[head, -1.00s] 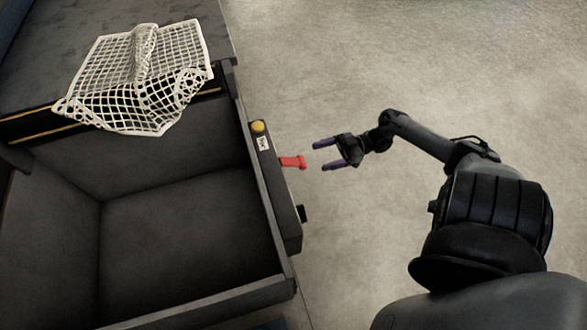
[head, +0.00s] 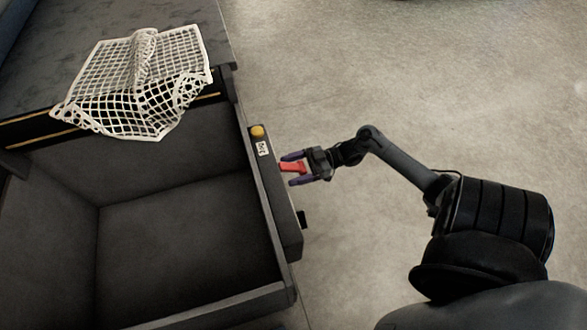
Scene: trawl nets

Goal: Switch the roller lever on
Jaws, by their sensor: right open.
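The red roller lever (head: 291,167) sticks out to the right from the dark control box on the right wall of the bin. My right gripper (head: 289,169) is open, with one purple finger above the lever and one below it in the head view. The lever lies between the two fingers. I cannot tell whether either finger touches it. My left gripper is not in view.
The dark control box (head: 284,217) has a yellow button (head: 257,131) and a small white label (head: 263,149). A white net (head: 140,85) lies over the ledge behind the empty dark bin (head: 190,245). The concrete floor on the right is clear.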

